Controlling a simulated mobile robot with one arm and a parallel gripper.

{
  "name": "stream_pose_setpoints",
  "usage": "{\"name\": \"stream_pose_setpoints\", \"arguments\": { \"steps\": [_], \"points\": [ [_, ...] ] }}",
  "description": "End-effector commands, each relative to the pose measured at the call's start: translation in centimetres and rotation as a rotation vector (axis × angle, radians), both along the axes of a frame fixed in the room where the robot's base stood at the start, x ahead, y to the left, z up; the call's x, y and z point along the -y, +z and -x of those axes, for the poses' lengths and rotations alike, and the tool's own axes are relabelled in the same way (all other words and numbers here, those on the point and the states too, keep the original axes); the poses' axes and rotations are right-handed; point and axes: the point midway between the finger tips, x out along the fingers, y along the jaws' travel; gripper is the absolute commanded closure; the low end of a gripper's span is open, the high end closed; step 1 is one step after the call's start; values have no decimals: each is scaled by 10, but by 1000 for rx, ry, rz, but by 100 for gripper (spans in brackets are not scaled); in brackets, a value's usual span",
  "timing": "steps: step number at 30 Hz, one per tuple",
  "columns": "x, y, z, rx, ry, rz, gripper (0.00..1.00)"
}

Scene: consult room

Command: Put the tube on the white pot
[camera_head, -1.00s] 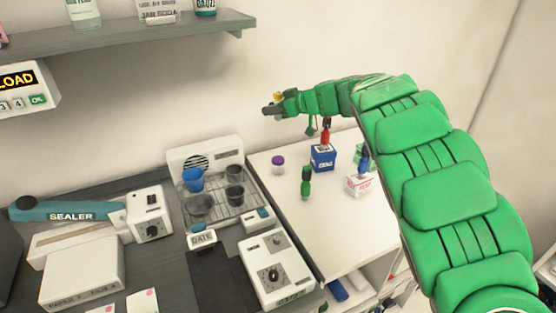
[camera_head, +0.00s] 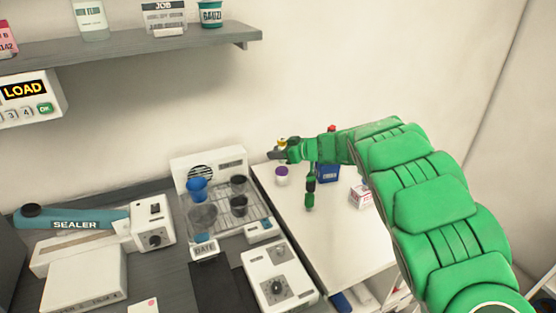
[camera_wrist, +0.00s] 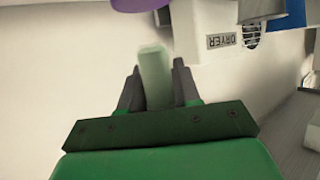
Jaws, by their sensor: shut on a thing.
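My gripper (camera_head: 276,154) is at the far left end of my green arm, above the back left of the white table. In the wrist view my gripper (camera_wrist: 157,88) is shut on a pale green, translucent tube (camera_wrist: 154,72) that sticks out past the fingertips. I cannot make out the tube clearly in the head view. A small white pot with a purple top (camera_head: 281,178) stands on the table, just below my gripper in the picture. Its purple top (camera_wrist: 140,4) seems to show at the upper edge of the wrist view. The tube appears apart from it.
The dryer rack (camera_head: 222,210) with blue and dark cups stands left of the table (camera_head: 340,245). A dark-and-green bottle (camera_head: 310,195), a blue box (camera_head: 327,174) and a white-pink box (camera_head: 360,197) stand under or near my arm. A shelf (camera_head: 150,45) hangs above left.

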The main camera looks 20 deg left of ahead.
Motion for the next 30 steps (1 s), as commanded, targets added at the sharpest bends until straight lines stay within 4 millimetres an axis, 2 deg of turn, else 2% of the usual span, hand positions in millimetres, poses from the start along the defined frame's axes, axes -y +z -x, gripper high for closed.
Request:
{"name": "stream_pose_setpoints", "arguments": {
  "steps": [6, 18, 19, 23, 30],
  "points": [
    [0, -27, 0, -4, -2, 0, 97],
    [0, -31, 0, -2, -2, 1, 97],
    [0, -30, 0, -1, -1, 1, 64],
    [0, -30, 0, -1, -1, 1, 44],
    [0, -30, 0, -2, -2, 1, 43]
  ]
}}
